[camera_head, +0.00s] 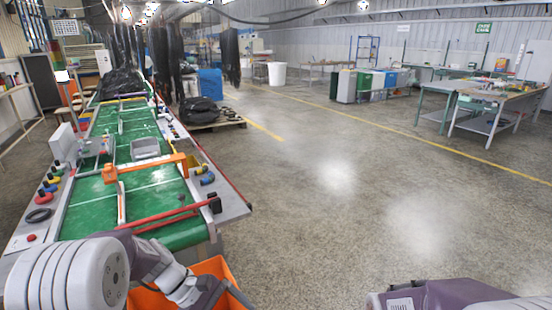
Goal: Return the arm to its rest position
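My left arm (140,257) comes in from the lower left, bent across the front end of the green conveyor. Its dark far end (208,291) points down over an orange bin (218,268) at the bottom edge. The fingers there are not clear, so I cannot tell whether that gripper is open or holds anything. My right arm (450,294) shows only as a purple and white link along the bottom right edge. The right gripper is outside the picture.
A green conveyor table (92,217) with orange and red bars runs away on the left. Black lengths (165,60) hang behind it. A black ring (39,215) lies on its left edge. Workbenches (497,97) stand at far right. The floor in the middle is clear.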

